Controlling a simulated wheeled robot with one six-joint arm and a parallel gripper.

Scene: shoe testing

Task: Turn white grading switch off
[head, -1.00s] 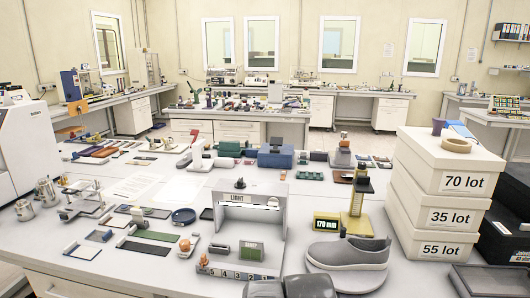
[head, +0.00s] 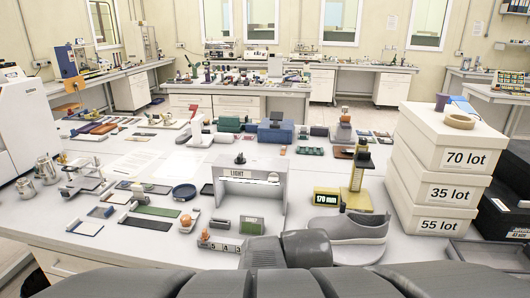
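A grey-white box labelled LIGHT (head: 250,192) stands on the front of the white table, open toward me. A small dark knob (head: 240,158) sits on its top, and a small white round part (head: 273,177) shows at the right of its front panel. I cannot tell which part is the white grading switch, or whether it is on or off. Dark grey parts of my own arm show at the bottom, in front of the box. I cannot make out my gripper's fingers among them.

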